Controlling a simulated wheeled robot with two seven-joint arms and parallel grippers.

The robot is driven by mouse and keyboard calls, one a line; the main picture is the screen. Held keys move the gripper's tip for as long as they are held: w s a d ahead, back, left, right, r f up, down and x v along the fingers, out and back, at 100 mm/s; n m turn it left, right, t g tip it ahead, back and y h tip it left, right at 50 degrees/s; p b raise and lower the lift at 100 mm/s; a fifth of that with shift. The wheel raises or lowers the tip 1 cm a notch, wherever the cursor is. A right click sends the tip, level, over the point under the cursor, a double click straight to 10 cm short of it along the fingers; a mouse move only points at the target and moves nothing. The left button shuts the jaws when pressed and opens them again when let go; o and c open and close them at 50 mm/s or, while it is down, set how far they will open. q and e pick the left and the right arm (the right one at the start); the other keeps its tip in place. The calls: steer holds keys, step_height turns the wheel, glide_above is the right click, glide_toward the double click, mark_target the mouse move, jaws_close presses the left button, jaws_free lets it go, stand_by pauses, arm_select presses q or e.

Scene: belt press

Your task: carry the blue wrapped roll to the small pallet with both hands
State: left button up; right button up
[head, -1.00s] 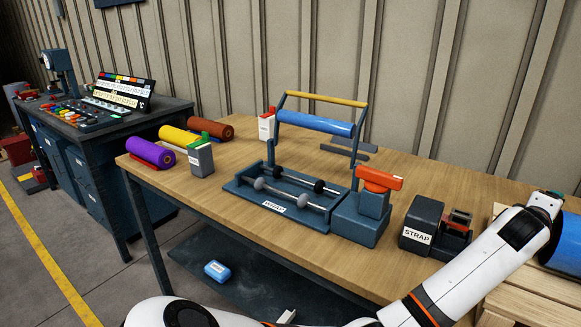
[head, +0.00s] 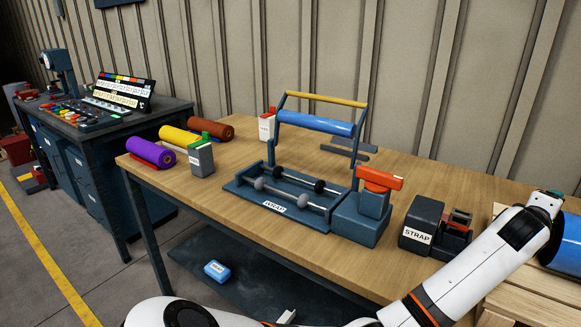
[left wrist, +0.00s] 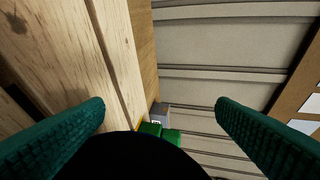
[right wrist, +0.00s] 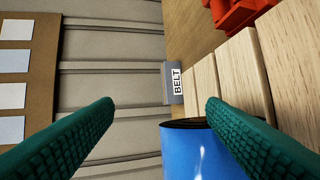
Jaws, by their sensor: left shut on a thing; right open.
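The blue wrapped roll (head: 565,240) shows at the right edge of the head view, cut off by the frame. It lies at or just above the pale slatted wooden pallet (head: 500,297); contact is hard to tell. My right gripper (right wrist: 160,102) is out of the head view. In the right wrist view its fingers are apart, with the blue roll (right wrist: 190,152) beside the right finger.
The workbench (head: 400,180) carries the press frame (head: 280,205), a STRAP box (head: 420,225) and purple (head: 150,152), yellow (head: 178,137) and brown (head: 210,130) rolls. A BELT-labelled box (right wrist: 174,83) shows near the slats. The corrugated wall (head: 400,70) stands behind.

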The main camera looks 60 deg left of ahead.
arm_select(q)
steer(key=shift+s+d+r, duration=0.1)
steer(key=shift+d+r, duration=0.3)
steer(key=shift+r, duration=0.2)
steer(key=shift+f, duration=0.1)
steer(key=shift+a, duration=0.1)
arm_select(e)
steer(key=shift+d+f, duration=0.15)
steer(key=shift+d, duration=0.25)
arm_select(q)
steer(key=shift+f, duration=0.2)
arm_select(e)
steer(key=shift+a, duration=0.2)
arm_select(q)
steer(key=shift+r+p, duration=0.15)
steer(key=shift+p, duration=0.2)
arm_select(e)
steer(key=shift+s+a+r, duration=0.2)
steer(key=shift+s+a, duration=0.15)
steer(key=shift+s, duration=0.25)
